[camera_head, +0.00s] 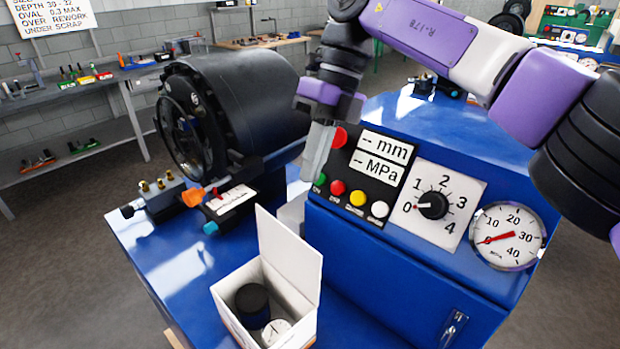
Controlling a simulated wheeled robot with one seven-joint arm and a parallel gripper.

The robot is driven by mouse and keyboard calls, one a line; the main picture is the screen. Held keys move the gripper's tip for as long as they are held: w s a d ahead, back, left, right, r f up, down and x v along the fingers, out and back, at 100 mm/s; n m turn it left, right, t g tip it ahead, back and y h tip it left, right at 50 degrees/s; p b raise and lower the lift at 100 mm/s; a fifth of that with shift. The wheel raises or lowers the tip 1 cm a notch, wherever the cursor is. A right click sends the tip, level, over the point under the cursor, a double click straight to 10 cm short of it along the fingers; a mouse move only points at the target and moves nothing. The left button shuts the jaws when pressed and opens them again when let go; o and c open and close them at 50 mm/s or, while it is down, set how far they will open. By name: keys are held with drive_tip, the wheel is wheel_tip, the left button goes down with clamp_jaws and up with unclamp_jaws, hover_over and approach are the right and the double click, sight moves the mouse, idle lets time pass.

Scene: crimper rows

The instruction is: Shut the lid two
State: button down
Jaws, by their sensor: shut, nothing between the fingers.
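A white box (222,298) stands on the blue bench top at the lower middle, open at the top. Its lid (291,255) stands up, tilted, along the box's far right side. Inside lie a black round part (252,302) and a small white-faced gauge (276,331). I see no number on the lid. My gripper (312,172) points down above and behind the lid, beside the control panel. Its fingers look closed and empty, and they appear apart from the lid. The lower part of the box is cut off by the picture's edge.
A blue control panel with buttons, a dial (433,205) and a pressure gauge (507,236) stands close on the right. A large black crimper head (240,110) is behind on the left. Small tools (232,203) lie before it. The bench top left of the box is clear.

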drive_tip(key=p, duration=0.1)
approach(286, 242)
wheel_tip(286, 242, down, 5)
drive_tip(key=shift+s+a+r, duration=0.2)
drive_tip(key=shift+a, duration=0.3)
drive_tip(key=shift+s+a, duration=0.1)
drive_tip(key=shift+a, duration=0.05)
